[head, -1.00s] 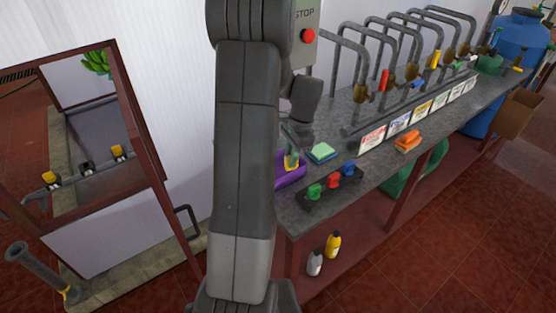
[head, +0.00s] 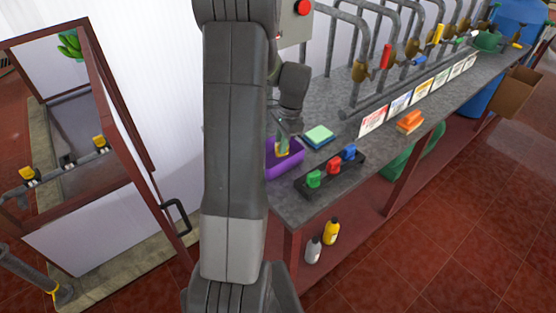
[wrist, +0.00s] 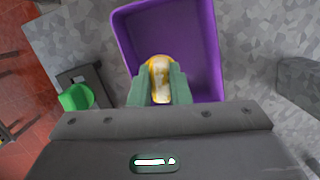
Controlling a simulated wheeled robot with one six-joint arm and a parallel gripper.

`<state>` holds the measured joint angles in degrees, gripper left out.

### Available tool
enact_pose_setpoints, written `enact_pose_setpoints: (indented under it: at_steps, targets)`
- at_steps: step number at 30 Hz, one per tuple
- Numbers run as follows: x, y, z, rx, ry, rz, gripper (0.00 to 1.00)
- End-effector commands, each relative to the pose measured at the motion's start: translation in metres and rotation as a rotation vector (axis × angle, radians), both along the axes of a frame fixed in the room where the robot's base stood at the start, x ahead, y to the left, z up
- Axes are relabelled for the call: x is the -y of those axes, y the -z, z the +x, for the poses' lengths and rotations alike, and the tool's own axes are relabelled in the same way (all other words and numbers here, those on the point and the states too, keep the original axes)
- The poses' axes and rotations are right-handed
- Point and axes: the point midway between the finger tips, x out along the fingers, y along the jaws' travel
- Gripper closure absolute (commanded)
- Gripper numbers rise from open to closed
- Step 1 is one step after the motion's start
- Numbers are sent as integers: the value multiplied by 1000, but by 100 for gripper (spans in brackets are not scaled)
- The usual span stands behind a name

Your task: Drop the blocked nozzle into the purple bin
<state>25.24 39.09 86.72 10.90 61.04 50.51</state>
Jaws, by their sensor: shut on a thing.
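The purple bin (head: 284,162) stands on the left end of the grey bench, partly hidden behind my arm in the head view. In the wrist view the bin (wrist: 209,45) lies below my gripper, its open top facing the camera. My gripper (wrist: 160,88) is shut on the nozzle (wrist: 160,72), a yellow piece with a whitish middle. The nozzle shows over the bin's interior in the wrist view; its exact height cannot be told. In the head view my gripper (head: 282,140) is small and points down at the bin.
A rack with green, red and blue pieces (head: 332,172) sits in front of the bin. A green-and-blue sponge (head: 318,136) lies right of it. An orange sponge (head: 409,121), label cards (head: 399,102) and taps line the bench farther right.

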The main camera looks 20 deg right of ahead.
Motion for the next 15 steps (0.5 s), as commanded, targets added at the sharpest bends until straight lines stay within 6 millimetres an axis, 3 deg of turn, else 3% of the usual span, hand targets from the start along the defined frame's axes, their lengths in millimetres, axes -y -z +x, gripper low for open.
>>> enact_pose_setpoints:
  at_steps: [8, 9, 12, 15]
  targets:
    - [0, 3, 0, 0, 0, 0, 100]
    - [0, 3, 0, 0, 0, 0, 80]
    - [0, 3, 0, 0, 0, 0, 60]
    - [0, 3, 0, 0, 0, 0, 58]
